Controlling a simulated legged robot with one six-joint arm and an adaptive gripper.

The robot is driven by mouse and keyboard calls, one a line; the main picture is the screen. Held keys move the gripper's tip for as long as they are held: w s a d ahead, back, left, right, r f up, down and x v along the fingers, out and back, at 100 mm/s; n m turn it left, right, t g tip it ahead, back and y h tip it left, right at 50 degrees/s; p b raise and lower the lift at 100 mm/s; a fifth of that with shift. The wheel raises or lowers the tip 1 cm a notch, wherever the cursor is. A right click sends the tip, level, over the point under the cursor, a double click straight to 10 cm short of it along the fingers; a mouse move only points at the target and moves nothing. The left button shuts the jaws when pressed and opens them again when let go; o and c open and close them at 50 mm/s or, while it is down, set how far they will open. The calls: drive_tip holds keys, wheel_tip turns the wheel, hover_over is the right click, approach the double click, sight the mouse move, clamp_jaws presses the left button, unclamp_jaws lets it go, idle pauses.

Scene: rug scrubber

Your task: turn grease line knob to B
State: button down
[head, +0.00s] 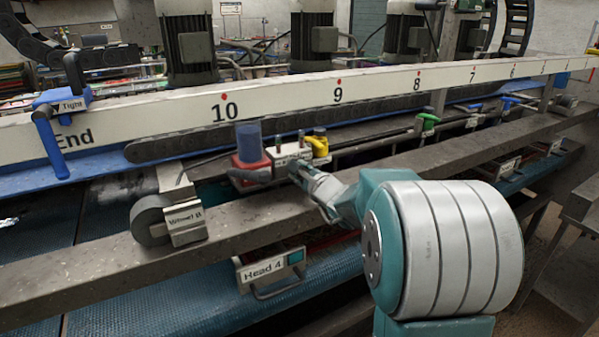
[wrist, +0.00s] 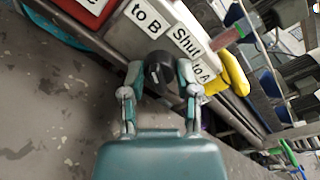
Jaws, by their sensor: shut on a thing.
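The grease line knob (wrist: 157,70) is dark and round in the wrist view, on the front of a pale box (wrist: 135,28). My gripper (wrist: 160,82) is shut on it, one finger on each side. White labels on the box read "to B" (wrist: 150,15), "Shut" (wrist: 187,40) and "to A" (wrist: 202,72), in an arc past the knob. I cannot tell which label the knob points at. In the head view my gripper (head: 306,178) reaches the front of the box (head: 288,153), and hides the knob.
A red-based blue cylinder (head: 249,144) stands left of the box, and a yellow handle (head: 318,143) right of it. A grey beam (head: 95,262) runs in front. A roller labelled "Wheel B" (head: 185,224) sits on it, and the "Head 4" sign (head: 262,269) hangs below.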

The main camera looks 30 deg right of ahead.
idle(0.3)
drive_tip(key=shift+c, duration=1.8)
unclamp_jaws()
drive_tip(key=shift+a, duration=0.1)
drive_tip(key=s, duration=1.1)
drive_tip(key=shift+s+d+r, duration=0.3)
drive_tip(key=shift+s+d, duration=0.1)
